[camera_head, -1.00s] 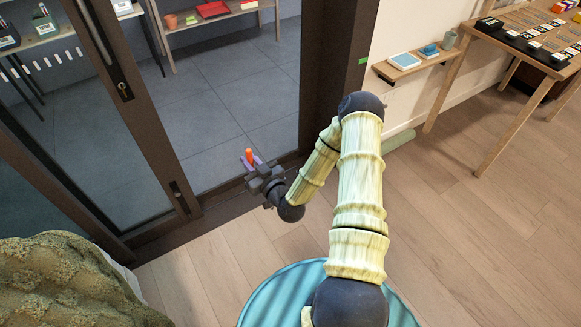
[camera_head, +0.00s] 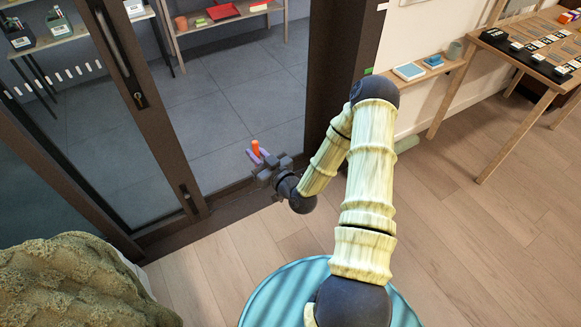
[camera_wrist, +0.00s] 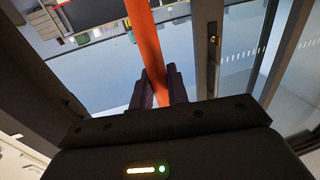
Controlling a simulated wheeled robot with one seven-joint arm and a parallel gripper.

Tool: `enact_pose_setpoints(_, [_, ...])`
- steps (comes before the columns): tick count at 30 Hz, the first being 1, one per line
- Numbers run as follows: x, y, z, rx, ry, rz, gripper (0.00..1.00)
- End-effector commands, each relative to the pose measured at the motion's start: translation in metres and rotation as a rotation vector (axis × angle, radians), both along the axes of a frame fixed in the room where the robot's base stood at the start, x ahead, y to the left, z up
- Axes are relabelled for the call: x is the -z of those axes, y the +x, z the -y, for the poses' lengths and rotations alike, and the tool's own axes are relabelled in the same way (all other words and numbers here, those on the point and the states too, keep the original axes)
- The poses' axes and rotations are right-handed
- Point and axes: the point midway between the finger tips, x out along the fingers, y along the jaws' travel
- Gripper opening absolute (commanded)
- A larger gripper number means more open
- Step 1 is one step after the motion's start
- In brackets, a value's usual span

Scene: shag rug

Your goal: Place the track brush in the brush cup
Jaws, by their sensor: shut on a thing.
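My gripper (camera_head: 266,160) is held out over the sill of the doorway, in the middle of the head view. It is shut on a slim orange thing, which I take to be the track brush (camera_head: 255,148). In the wrist view the orange shaft of the brush (camera_wrist: 147,45) runs up between the dark fingertips (camera_wrist: 162,88) and out of the top edge; its bristles cannot be made out. A grey cup (camera_head: 454,49) stands on a small wall shelf at the upper right. A terracotta cup (camera_head: 181,23) stands on a shelf beyond the doorway. I cannot tell which is the brush cup.
A dark-framed glass door (camera_head: 110,130) is at the left, with tiled floor beyond its opening. The wall shelf (camera_head: 440,70) also holds blue items. A wooden table (camera_head: 525,65) is at the right. A shaggy green-brown heap (camera_head: 75,285) is at lower left. The wooden floor at right is clear.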

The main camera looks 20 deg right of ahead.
Motion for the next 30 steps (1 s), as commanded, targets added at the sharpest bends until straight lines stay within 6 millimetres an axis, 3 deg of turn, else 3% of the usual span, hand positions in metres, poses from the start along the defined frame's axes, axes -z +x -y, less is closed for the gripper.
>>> enact_pose_setpoints(21, [-0.082, -0.015, -0.001, 0.218, 0.012, 0.011, 0.0])
enact_pose_setpoints(30, [-0.094, -0.022, 0.0, 0.297, 0.001, 0.0, 0.0])
